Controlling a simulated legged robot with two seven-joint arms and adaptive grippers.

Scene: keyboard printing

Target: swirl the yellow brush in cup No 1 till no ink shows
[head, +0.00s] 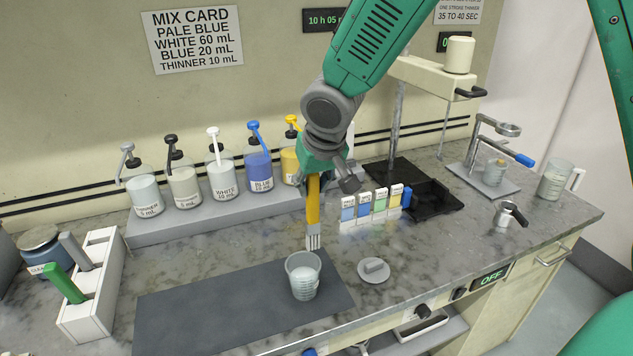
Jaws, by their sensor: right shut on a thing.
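My right gripper (322,178) is shut on the yellow brush (313,208). I cannot read a number on the cup, and I cannot make out ink on the bristles. My left gripper is not in view.
A grey lid (373,270) lies right of the cup. Several pump bottles stand on a grey shelf (190,222) behind. Colour sample cards (362,209) and a black tray (437,197) are to the right. A white holder (92,290) with a green-handled tool stands left. The mat's left part is clear.

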